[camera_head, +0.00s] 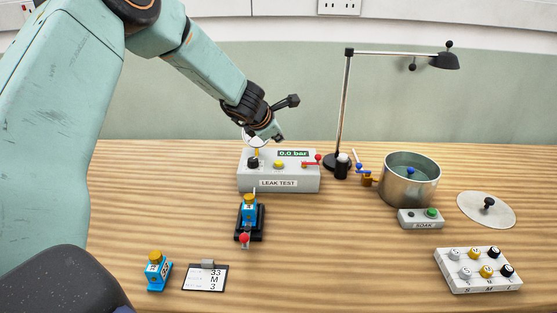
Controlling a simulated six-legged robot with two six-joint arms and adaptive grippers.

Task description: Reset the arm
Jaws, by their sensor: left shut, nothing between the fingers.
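My left arm comes in from the left, and its gripper (278,136) hangs above the back of the leak test box. The gripper is shut with nothing between its fingers. The leak test box (278,184) is grey, with a display reading 0.0 bar and several coloured knobs and levers. The gripper partly covers a round white-faced part behind it, at the box's upper left. My right gripper does not show.
A blue device with a yellow top stands in a black stand (250,222); another blue one (157,272) stands near a clipboard (205,278). At right are a metal pot (410,190), a SOAK box (420,219), a lid (487,212), a nozzle tray (478,270) and a lamp (346,100).

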